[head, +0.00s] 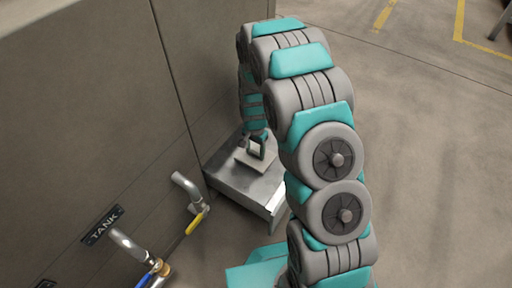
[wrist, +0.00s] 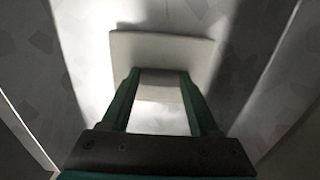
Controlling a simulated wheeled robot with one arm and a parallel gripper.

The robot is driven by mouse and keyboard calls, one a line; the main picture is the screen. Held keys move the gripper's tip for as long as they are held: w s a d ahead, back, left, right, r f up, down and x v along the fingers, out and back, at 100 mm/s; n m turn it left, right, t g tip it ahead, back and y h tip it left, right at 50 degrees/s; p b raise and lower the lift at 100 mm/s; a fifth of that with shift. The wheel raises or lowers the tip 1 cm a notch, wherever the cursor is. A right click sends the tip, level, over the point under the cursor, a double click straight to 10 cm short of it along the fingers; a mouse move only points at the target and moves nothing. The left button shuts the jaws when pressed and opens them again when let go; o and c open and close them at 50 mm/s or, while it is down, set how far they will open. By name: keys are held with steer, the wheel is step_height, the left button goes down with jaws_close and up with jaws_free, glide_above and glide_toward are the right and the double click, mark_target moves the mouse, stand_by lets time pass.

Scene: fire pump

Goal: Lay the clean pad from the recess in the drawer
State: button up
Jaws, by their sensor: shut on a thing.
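The pale, square pad (head: 256,161) is over the pulled-out metal drawer (head: 230,183) in the head view. In the wrist view the pad (wrist: 162,44) looks flat, with a raised part between my fingers. My gripper (head: 257,143) reaches down from above and is shut on the pad. In the wrist view the two green fingers of my gripper (wrist: 160,78) are on either side of that raised part. I cannot tell whether the pad touches the drawer's floor. The recess is not recognisable in either view.
A grey cabinet wall (head: 90,100) stands on the left, behind the drawer. A pipe with a yellow-handled valve (head: 196,222) sticks out near the drawer, and a blue-handled one (head: 146,280) is lower left, by the TANK label (head: 102,225). Open floor (head: 435,170) lies to the right.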

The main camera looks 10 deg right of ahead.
mark_target(256, 150)
steer(key=w, duration=0.1)
steer(key=w+d, duration=0.1)
steer(key=shift+w+f+b, duration=0.3)
steer(key=shift+w+f, duration=0.05)
steer(key=shift+f, duration=0.3)
steer(key=shift+f, duration=0.1)
steer(key=o, duration=1.3)
steer(key=shift+o, duration=0.2)
